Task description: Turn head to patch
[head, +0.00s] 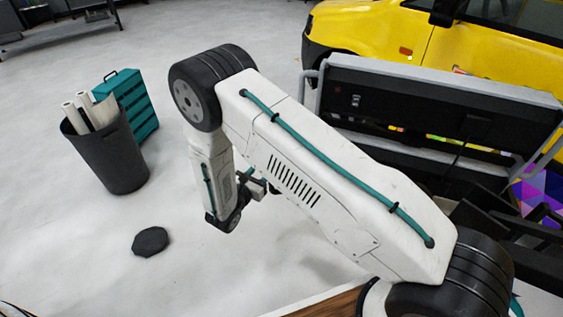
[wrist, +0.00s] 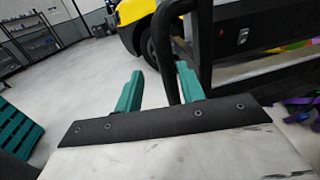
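My gripper (wrist: 160,74) shows in the wrist view as two teal fingers held apart, with nothing visibly gripped. A dark bar of the cart frame shows behind the gap between them. In the head view my arm bends down in the middle, and the fingers are hard to make out. No patch can be picked out for certain. A purple, yellow and orange patterned surface (head: 541,190) shows partly at the right edge of the head view, behind dark parts. The yellow vehicle (head: 375,32) stands at the back right; small coloured marks on its side are too small to tell.
A grey-framed black cart (head: 430,100) stands in front of the vehicle. A dark bin (head: 108,158) with white rolls and a teal case (head: 133,105) stand at left. A dark flat-topped object (head: 150,242) lies on the floor. Open floor spreads at left.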

